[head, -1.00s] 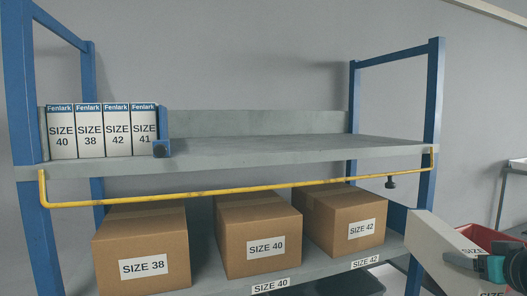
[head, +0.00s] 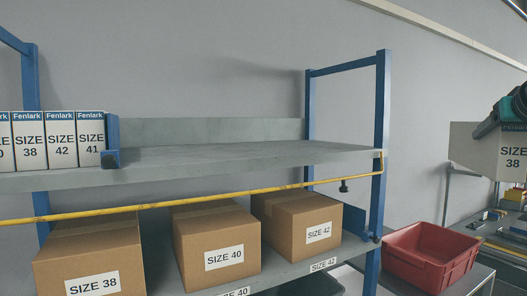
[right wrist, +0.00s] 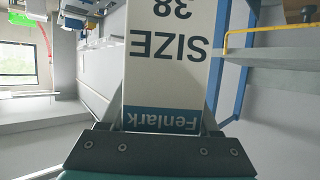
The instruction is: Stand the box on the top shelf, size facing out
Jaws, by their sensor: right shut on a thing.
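My right gripper (head: 507,122) is shut on a white Fenlark box (head: 473,150) at the right edge of the head view. The box reads SIZE 38 and hangs upright below the gripper, right of the rack. In the right wrist view the box (right wrist: 168,85) is between the fingers, its blue Fenlark band near the jaws and its print upside down. The top shelf (head: 230,158) has several Fenlark boxes (head: 60,140) standing at its left, sizes facing out, ending with SIZE 41 against a blue stop (head: 112,142). My left gripper is not in view.
The shelf right of the stop is clear. A yellow bar (head: 215,194) runs along the front, below the shelf edge. A blue post (head: 380,130) stands at the rack's right end. Brown cartons (head: 215,230) fill the lower shelf. A red bin (head: 430,255) sits at right.

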